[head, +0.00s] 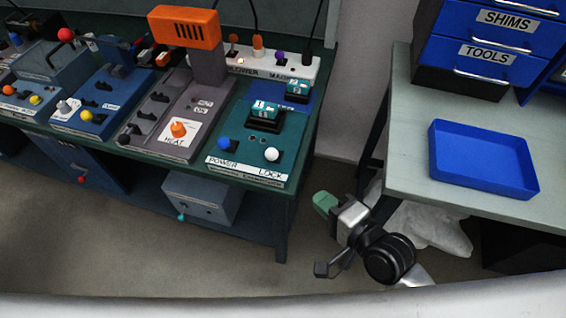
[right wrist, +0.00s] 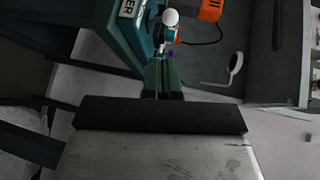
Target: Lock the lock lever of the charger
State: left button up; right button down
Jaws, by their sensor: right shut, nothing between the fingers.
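The teal charger panel (head: 255,140) sits at the right end of the dark green bench. It carries a blue POWER knob (head: 224,143) and a white-tipped LOCK lever (head: 272,155) near its front edge. Dark units with teal labels marked 1 (head: 265,111) and 2 (head: 297,87) stand behind them. My right gripper (head: 325,203) has green fingers, shut and empty, in front of and to the right of the charger, apart from it. In the right wrist view, the shut fingers (right wrist: 161,75) point up the picture toward the white knob (right wrist: 170,17). My left gripper is out of view.
An orange-headed heat tool (head: 185,27) and grey HEAT panel (head: 160,118) stand left of the charger. A pale table with a blue tray (head: 484,160) and blue drawers (head: 490,50) is on the right. Open floor lies between bench and table.

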aim_at(272, 156)
jog(key=x, duration=0.4)
jog(key=r+p+x, duration=0.1)
jog(key=x, duration=0.8)
jog(key=shift+w+a+r, duration=0.1)
jog(key=shift+w+r, duration=0.05)
jog(key=shift+p, duration=0.3)
